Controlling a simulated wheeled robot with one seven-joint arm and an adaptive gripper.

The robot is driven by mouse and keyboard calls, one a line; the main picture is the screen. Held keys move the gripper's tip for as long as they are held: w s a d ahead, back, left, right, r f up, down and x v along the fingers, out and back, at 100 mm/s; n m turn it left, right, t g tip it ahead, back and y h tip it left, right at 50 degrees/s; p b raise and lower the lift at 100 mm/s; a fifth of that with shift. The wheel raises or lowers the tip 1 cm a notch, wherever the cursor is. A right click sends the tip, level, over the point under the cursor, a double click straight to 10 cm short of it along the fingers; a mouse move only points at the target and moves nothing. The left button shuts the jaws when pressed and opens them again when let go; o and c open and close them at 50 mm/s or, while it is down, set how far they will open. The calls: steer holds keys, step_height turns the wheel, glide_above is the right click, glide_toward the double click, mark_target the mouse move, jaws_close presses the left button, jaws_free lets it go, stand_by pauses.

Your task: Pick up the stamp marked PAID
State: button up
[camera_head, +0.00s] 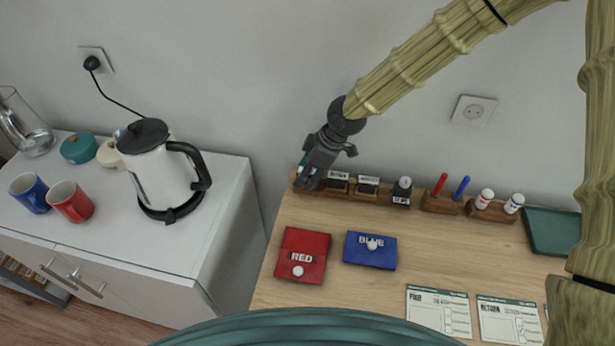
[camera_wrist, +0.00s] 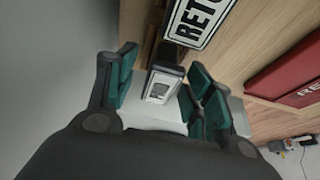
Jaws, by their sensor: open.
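My gripper (camera_head: 308,180) is open at the left end of a wooden stamp rack (camera_head: 352,195) by the wall. In the wrist view, my gripper's green-padded fingers (camera_wrist: 163,92) are on either side of a dark stamp with a small white label (camera_wrist: 160,86). I cannot read this label, so I cannot tell whether it says PAID. A stamp with a large label starting "RETU" (camera_wrist: 199,16) stands just beyond it; that stamp also shows in the head view (camera_head: 338,182). Another labelled stamp (camera_head: 367,186) and a dark rounded stamp (camera_head: 402,190) stand farther right. The leftmost stamp is mostly hidden behind my gripper in the head view.
A red pad marked RED (camera_head: 302,256) and a blue pad marked BLUE (camera_head: 371,251) lie in front of the rack. Pens (camera_head: 440,184), white-capped bottles (camera_head: 486,196), a green tray (camera_head: 552,232) and printed forms (camera_head: 439,312) are to the right. A kettle (camera_head: 155,170) stands on the left cabinet.

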steer(key=c, duration=1.1)
